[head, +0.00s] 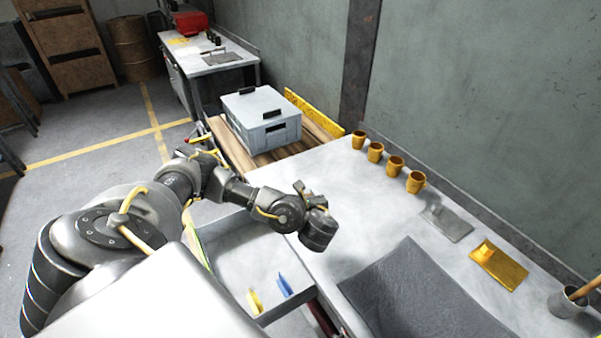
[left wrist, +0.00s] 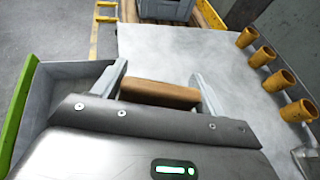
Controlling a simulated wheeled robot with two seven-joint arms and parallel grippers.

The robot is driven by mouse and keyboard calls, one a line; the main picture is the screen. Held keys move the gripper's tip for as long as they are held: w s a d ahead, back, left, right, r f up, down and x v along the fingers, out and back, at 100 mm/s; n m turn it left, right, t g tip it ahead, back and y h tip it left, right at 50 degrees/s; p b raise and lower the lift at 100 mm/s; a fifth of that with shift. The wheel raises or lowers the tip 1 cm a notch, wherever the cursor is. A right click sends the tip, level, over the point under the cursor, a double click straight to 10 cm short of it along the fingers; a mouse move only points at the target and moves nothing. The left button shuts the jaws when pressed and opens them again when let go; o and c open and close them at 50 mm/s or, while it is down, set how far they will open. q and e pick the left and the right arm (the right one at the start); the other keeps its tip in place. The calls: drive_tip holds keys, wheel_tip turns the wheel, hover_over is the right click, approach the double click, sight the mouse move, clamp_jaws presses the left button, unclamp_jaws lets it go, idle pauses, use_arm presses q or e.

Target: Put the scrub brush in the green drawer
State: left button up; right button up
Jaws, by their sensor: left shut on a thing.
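The brown wooden scrub brush (left wrist: 160,95) lies crosswise between the two fingers of my left gripper (left wrist: 158,88) in the left wrist view. Only its wooden block shows; I cannot see bristles. In the head view my left gripper (head: 310,205) is over the left edge of the grey worktop, with the brush hard to make out there. The green drawer (head: 222,242) stands open below and left of the gripper, its green front (left wrist: 16,115) at the left of the left wrist view. My right gripper is not in view.
A yellow item (head: 254,301) and a blue item (head: 284,286) lie in the drawer. Several yellow cups (head: 396,165) line the worktop's (head: 345,215) back edge. A dark mat (head: 415,295) lies in front. A grey crate (head: 262,120) stands beyond the worktop.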

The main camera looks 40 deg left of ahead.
use_arm(q)
drive_tip(key=shift+s+d+r+p, duration=0.2)
drive_tip(key=shift+s+p, duration=0.15)
drive_tip(key=shift+p, duration=0.2)
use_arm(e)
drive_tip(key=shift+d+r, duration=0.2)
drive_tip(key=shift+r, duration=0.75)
